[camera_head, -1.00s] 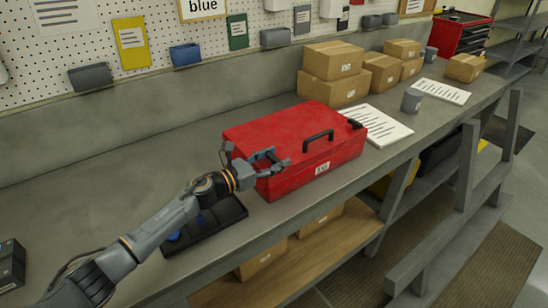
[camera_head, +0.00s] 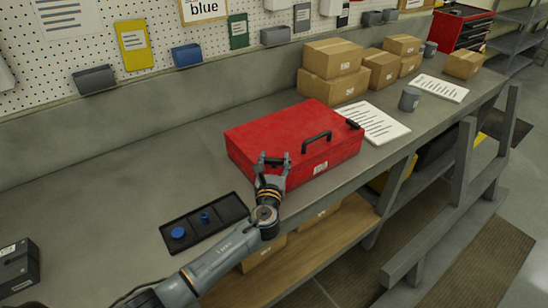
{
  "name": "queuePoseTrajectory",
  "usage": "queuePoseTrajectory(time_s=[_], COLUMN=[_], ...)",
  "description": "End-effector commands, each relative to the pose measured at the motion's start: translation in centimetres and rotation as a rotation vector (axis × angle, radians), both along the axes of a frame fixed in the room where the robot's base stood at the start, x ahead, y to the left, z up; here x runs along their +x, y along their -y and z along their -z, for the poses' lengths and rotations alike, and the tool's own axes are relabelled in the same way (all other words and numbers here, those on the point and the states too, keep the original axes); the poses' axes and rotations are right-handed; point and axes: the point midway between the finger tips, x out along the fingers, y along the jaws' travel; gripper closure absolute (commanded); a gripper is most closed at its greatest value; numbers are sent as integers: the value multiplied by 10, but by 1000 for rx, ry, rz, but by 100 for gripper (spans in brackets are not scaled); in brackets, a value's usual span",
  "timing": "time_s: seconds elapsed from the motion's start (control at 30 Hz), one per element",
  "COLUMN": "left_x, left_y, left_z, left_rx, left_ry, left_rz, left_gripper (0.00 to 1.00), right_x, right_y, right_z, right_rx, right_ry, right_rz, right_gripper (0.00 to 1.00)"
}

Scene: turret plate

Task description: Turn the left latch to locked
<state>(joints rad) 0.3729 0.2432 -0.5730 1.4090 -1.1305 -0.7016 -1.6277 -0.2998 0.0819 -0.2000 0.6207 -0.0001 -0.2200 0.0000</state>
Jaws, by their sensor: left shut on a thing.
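A red toolbox (camera_head: 262,126) lies on the workbench with a black handle (camera_head: 316,142) on its front edge. A dark latch (camera_head: 353,124) shows at the right end of that edge. My left gripper (camera_head: 274,160) is at the left end of the front edge, its fingers shut on the left latch. The fingers hide most of that latch, so its exact angle cannot be told. My right gripper is not in view.
A black tray (camera_head: 218,225) with blue parts lies left of my left gripper. Papers (camera_head: 376,124), a grey cup (camera_head: 410,99) and cardboard boxes (camera_head: 333,60) stand to the right and behind. The bench left of the toolbox is mostly clear.

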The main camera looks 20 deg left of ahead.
Motion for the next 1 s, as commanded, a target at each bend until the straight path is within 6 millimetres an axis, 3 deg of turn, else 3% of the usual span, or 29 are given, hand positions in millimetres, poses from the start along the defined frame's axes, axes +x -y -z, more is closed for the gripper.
queuePoseTrajectory(time_s=[0.6,1.0], left_x=[1,1], left_y=[1,0], left_z=[4,2], left_rx=[-2,0], left_ry=[1,1], left_rz=[-539,-704], left_gripper=[78,78], right_x=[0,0], right_y=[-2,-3], right_z=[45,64], right_rx=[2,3], right_ry=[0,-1], right_rz=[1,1], right_gripper=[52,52])
